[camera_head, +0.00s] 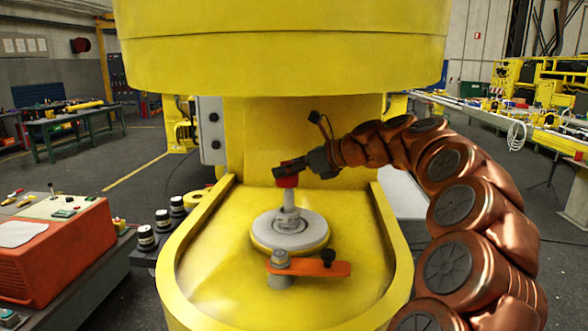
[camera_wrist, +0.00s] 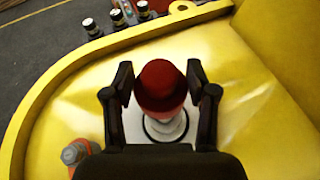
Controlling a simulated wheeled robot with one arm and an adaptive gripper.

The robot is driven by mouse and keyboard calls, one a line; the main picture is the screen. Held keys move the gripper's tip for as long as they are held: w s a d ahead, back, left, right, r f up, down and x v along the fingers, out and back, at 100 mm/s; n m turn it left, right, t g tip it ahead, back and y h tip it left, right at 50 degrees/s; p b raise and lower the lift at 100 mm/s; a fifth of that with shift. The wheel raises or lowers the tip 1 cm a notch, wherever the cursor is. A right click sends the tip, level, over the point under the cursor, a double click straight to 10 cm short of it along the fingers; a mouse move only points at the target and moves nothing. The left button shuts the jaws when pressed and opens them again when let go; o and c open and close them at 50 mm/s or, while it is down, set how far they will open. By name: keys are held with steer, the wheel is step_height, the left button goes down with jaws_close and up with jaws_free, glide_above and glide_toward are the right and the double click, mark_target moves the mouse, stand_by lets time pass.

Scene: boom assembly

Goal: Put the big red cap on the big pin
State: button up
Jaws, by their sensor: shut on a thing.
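The big red cap (camera_head: 287,181) is held in my gripper (camera_head: 291,169). In the wrist view the cap (camera_wrist: 160,90) sits between the two dark fingers of my gripper (camera_wrist: 160,80), its rounded red top facing the camera. The big pin (camera_head: 289,202) is light grey and stands upright at the centre of a round grey flange. The cap is right at the pin's top, in line with it. The cap hides the pin's tip, so I cannot tell whether it is seated. The pin's pale base (camera_wrist: 165,127) shows below the cap in the wrist view.
An orange lever (camera_head: 325,268) with a black knob lies in front of the flange, beside a short grey pin (camera_head: 280,264). A raised yellow rim (camera_head: 177,254) surrounds the platform. Several dark canisters (camera_head: 147,238) stand left, near an orange machine (camera_head: 60,252). A yellow column rises behind.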

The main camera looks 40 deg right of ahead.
steer(key=shift+f, duration=1.4)
steer(key=o, duration=1.3)
steer(key=shift+s+d, duration=0.1)
steer(key=v, duration=1.2)
steer(key=shift+f, duration=0.15)
